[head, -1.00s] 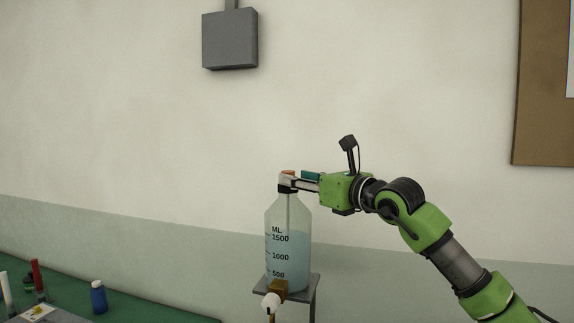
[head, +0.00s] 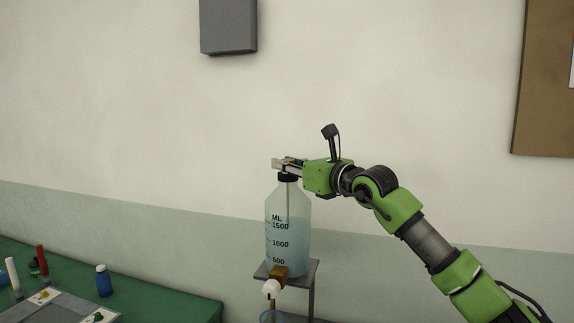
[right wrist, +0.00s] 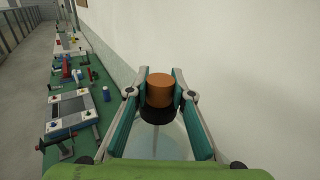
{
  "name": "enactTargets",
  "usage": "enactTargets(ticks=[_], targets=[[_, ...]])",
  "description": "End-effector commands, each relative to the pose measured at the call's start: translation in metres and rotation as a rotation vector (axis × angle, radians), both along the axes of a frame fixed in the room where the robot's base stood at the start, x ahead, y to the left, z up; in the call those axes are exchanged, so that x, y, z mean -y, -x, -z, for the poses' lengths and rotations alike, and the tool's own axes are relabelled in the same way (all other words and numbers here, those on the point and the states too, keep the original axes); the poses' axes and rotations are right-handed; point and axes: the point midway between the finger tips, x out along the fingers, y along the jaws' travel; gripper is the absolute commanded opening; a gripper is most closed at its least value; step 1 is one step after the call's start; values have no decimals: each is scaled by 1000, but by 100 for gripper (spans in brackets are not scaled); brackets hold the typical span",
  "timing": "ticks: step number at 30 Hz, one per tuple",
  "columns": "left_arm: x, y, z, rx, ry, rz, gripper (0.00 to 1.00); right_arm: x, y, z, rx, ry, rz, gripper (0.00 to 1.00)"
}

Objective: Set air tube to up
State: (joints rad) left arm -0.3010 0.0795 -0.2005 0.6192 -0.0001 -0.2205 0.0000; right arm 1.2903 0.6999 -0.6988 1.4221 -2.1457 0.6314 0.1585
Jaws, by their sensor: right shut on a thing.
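The glass bottle (head: 287,235) of pale blue liquid stands upright, with millilitre marks and a black neck collar (head: 287,177). The air tube is a thin grey tube (head: 289,203) running down inside it. Its orange top (right wrist: 160,88) is between the fingers in the right wrist view, above the black collar. My right gripper (head: 287,163) reaches in from the right, just above the collar, and is shut on the orange top. The tube's lower end is hard to make out. My left gripper is not in view.
The bottle stands on a small grey stand (head: 312,272) with a brass and white tap (head: 273,286) at its front. A green bench (head: 165,300) at left holds a blue bottle (head: 104,281) and a red cylinder (head: 42,261). The wall lies behind.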

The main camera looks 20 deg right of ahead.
Motion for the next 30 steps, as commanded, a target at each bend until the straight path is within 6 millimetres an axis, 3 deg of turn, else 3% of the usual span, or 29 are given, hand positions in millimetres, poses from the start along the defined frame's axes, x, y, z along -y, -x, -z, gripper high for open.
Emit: enactTargets(ticks=[7,15,16,18,30], targets=[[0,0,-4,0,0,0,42,0,0,-33,2,-1,0,0],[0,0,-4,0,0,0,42,1,1,-37,5,-1,0,0],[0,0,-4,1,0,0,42,1,1,-37,6,-1,1,27],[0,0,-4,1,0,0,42,1,1,-37,7,-2,1,40],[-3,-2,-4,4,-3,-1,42,2,3,-34,1,0,0,40]])
